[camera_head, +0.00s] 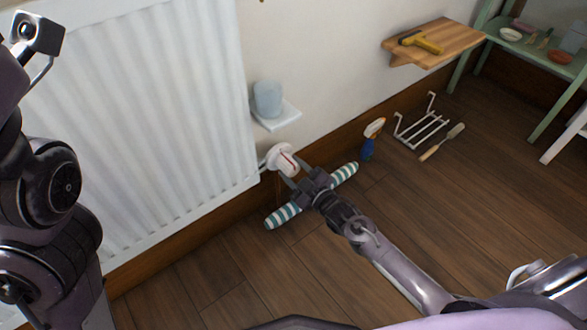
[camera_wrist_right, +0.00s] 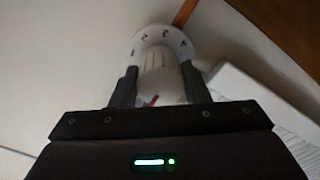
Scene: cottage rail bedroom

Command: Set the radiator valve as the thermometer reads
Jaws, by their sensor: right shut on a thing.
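The white radiator valve (camera_head: 281,157) sits at the lower right corner of the white radiator (camera_head: 150,120), with a red mark on it. My right gripper (camera_head: 289,177) is shut on the valve's knob. In the right wrist view the two dark fingers hold the ribbed white knob (camera_wrist_right: 160,62) from both sides. Behind it is a pale dial with several numerals, and a red mark shows low on the knob. Which numeral the mark points to I cannot tell. No thermometer can be made out. My left arm stands at the left; its gripper fingers do not show.
A green-and-white striped roll (camera_head: 283,215) lies on the floor under my right arm. A small wall shelf holds a bluish cup (camera_head: 267,98). A spray bottle (camera_head: 373,138), white rack (camera_head: 420,130) and brush (camera_head: 443,141) are on the floor to the right, below a wooden shelf (camera_head: 450,40).

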